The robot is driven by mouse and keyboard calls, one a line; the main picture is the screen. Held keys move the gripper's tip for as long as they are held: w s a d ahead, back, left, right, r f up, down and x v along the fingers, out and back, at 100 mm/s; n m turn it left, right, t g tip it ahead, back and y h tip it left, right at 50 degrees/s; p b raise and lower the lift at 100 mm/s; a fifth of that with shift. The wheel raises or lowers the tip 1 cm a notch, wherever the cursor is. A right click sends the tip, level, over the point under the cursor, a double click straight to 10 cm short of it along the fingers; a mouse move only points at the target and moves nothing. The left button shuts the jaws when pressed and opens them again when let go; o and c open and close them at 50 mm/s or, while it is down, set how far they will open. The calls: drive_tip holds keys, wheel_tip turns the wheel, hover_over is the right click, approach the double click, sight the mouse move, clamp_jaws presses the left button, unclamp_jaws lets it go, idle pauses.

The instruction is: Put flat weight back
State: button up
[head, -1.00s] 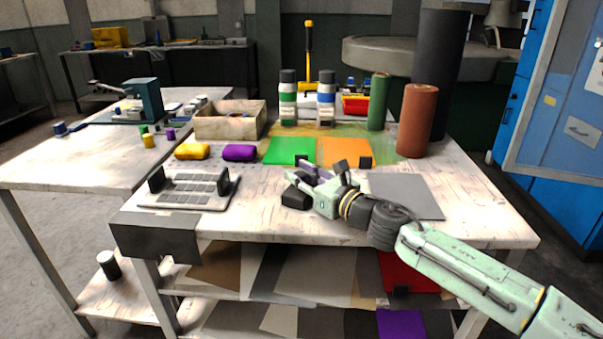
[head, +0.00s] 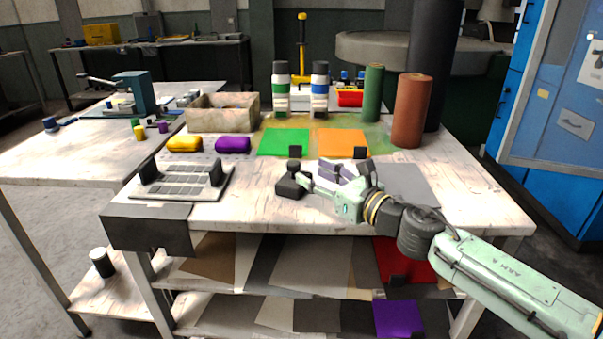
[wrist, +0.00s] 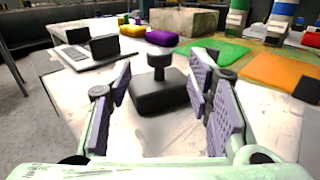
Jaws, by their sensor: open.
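The flat weight is a black block with a knob on top. It (head: 291,187) stands upright on the white table in the head view. In the wrist view the flat weight (wrist: 158,92) lies ahead, between the lines of my two fingers. My gripper (head: 322,180) is open and empty, just right of the weight in the head view. Its purple finger pads also show in the wrist view (wrist: 160,105), one on each side of the weight. I cannot tell whether either pad touches it. A grey slotted tray (head: 182,183) with two black upright blocks sits at the table's left front.
A green sheet (head: 284,142) and an orange sheet (head: 342,143) lie behind, each with a small black block. A grey sheet (head: 412,185) lies right. Yellow (head: 184,144) and purple (head: 232,145) bundles and a box (head: 222,115) stand back left. Bare table separates tray and weight.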

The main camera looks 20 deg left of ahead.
drive_tip(key=b+v, duration=0.1)
drive_tip(key=v, duration=0.4)
